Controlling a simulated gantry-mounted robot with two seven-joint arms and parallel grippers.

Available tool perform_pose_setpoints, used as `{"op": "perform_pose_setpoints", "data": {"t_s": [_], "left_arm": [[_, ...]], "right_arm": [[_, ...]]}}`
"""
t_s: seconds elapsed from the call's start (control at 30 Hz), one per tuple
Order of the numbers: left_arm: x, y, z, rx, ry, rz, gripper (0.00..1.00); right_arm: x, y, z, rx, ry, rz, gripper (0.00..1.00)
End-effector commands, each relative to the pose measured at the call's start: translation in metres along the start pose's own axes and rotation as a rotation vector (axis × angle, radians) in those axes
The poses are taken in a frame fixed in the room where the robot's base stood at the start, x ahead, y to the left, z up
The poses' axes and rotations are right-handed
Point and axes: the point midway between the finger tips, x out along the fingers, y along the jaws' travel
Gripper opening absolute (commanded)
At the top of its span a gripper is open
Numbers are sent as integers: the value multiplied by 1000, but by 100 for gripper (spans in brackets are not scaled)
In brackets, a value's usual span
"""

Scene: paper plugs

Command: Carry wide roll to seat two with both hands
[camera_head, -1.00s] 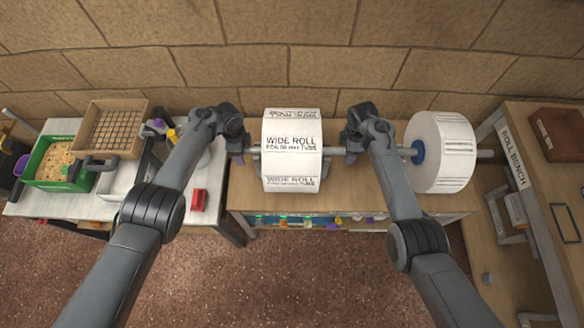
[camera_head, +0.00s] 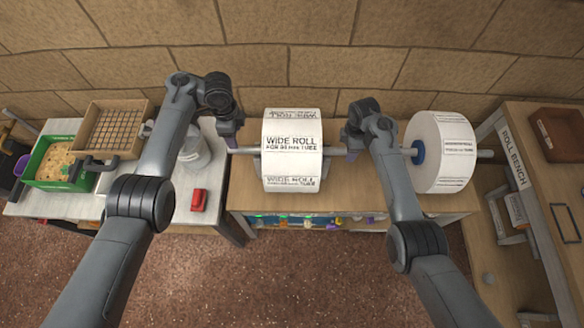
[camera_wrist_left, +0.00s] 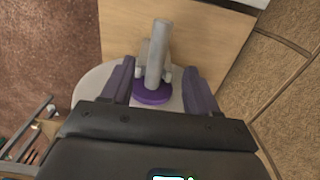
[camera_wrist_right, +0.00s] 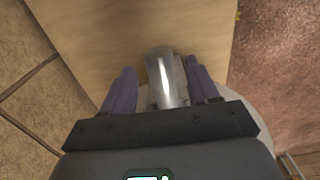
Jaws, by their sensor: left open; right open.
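The wide roll (camera_head: 292,160), a white labelled roll, sits crosswise above the middle bench on a grey bar (camera_head: 246,151) that sticks out at both sides. My left gripper (camera_head: 231,128) is open near the bar's left end. In the left wrist view, the bar end and a purple hub (camera_wrist_left: 152,97) show between the spread fingers (camera_wrist_left: 157,82). My right gripper (camera_head: 352,143) is open at the bar, right of the roll. In the right wrist view, a shiny bar end (camera_wrist_right: 166,80) lies between its fingers (camera_wrist_right: 162,84). I cannot tell whether fingers touch the bar.
A second white roll (camera_head: 452,150) with a blue hub (camera_head: 419,152) stands close right of my right gripper. The wooden bench labelled roll bench (camera_head: 512,155) is at the right. A white table (camera_head: 165,206) at the left holds a green bin (camera_head: 50,160) and a red object (camera_head: 199,200).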

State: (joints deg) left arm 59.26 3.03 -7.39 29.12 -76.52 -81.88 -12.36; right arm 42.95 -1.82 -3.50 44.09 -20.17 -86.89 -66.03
Motion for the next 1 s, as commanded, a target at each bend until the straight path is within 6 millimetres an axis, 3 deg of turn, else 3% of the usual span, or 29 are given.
{"op": "perform_pose_setpoints", "data": {"t_s": [0.5,0.7,1.0], "left_arm": [[0,0,0,0,0,0,60],[0,0,0,0,0,0,60],[0,0,0,0,0,0,60]], "right_arm": [[-87,0,-1,0,0,2,60],[-100,0,0,-1,0,2,60],[-102,0,0,-1,-1,1,60]]}}
